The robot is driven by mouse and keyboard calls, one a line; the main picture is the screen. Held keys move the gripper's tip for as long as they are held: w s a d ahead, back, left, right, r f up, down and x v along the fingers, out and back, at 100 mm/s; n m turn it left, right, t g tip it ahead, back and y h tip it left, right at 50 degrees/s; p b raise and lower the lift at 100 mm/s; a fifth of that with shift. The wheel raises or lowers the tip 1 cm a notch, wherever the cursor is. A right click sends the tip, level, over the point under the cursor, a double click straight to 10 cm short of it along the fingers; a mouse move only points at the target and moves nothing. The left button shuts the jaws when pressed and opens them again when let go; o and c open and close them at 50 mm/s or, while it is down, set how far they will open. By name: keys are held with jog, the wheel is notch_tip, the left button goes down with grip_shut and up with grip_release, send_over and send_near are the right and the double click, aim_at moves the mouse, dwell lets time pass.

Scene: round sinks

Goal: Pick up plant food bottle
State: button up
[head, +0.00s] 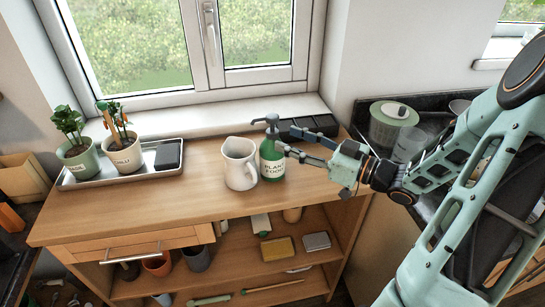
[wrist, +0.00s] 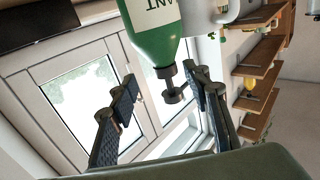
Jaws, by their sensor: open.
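The plant food bottle (head: 271,161) is green with a white label and a dark grey pump top. It stands upright on the wooden cabinet top. My gripper (head: 286,143) is open, right of the bottle, its fingers pointing left toward the bottle's upper part. In the wrist view the bottle (wrist: 157,40) appears upside down, with its pump head between the two spread fingers of my gripper (wrist: 170,90). I cannot tell whether the fingers touch it.
A white pitcher (head: 239,164) stands close left of the bottle. A black tray (head: 308,127) lies behind it by the window. A metal tray (head: 75,181) with two potted plants is at the left. Lower shelves (head: 260,268) hold pots and sponges. The front right cabinet top is clear.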

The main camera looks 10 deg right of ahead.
aim_at(272, 130)
jog(key=x, duration=0.3)
jog(key=r+x, duration=0.1)
jog(key=x, duration=0.1)
jog(key=shift+s+a, duration=0.3)
jog(key=shift+w+a+f, duration=0.1)
jog(key=shift+w+a, duration=0.15)
jog(key=shift+w, duration=0.1)
grip_shut()
